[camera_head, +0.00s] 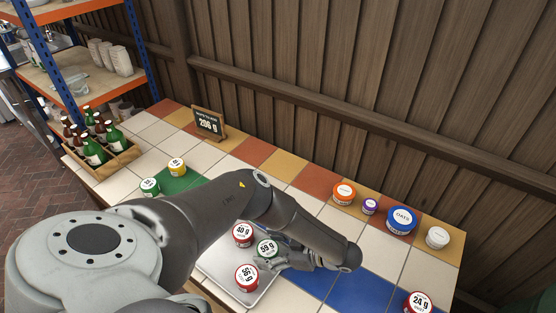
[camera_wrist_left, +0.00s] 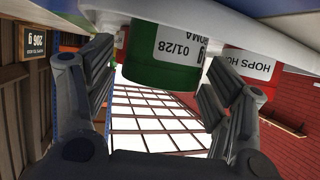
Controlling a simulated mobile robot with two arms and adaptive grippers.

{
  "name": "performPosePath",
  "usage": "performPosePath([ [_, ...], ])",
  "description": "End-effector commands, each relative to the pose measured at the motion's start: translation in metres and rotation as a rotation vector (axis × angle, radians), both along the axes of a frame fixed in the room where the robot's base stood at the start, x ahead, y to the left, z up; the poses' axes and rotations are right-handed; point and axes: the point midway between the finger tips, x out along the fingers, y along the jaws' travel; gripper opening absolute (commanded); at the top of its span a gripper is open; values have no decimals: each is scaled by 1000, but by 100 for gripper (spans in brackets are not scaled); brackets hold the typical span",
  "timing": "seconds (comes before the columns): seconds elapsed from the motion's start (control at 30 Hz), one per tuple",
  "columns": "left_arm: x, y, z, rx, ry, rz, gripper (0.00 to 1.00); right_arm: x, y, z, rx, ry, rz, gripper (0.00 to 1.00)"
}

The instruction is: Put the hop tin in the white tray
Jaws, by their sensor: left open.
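The white tray (camera_head: 227,287) lies on the tiled counter. In it stand a green-banded tin marked 59 g (camera_head: 267,248), a red tin marked 40 g (camera_head: 243,234) and a red tin marked 56 g (camera_head: 247,277). My left gripper (camera_head: 278,262) is low over the tray, at the green tin's near right side. In the left wrist view, which is upside down, the open fingers (camera_wrist_left: 155,95) have the green tin (camera_wrist_left: 165,60) between or just beyond them; contact is unclear. A red tin labelled HOPS (camera_wrist_left: 250,65) shows behind the right finger. My right gripper is not in view.
A green mat (camera_head: 180,182) holds a yellow tin (camera_head: 177,167) and a green tin (camera_head: 149,187). A 206 g sign (camera_head: 207,122) stands at the back. An orange tin (camera_head: 344,193), blue oats tin (camera_head: 401,219) and red 24 g tin (camera_head: 419,302) stand right. A bottle crate (camera_head: 116,161) is left.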

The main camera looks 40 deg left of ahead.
Motion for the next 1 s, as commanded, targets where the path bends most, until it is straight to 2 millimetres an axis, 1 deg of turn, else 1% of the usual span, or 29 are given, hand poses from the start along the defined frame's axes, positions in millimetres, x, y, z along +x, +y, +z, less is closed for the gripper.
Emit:
performPosePath([
  [0.03, 0, 0, 4, 0, 0, 0, 76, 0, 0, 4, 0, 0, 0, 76],
  [0.17, 8, -17, 9, -1, -3, -4, 76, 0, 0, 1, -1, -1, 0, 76],
  [0.4, 25, -61, 27, 1, -5, -5, 76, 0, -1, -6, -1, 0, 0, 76],
  [0.6, 35, -90, 40, 0, -4, -3, 76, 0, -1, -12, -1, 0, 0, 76],
  [0.8, 39, -102, 46, 0, 0, 0, 76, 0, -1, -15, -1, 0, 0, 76],
  [1.0, 39, -104, 48, 1, 0, 0, 76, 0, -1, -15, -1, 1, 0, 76],
])
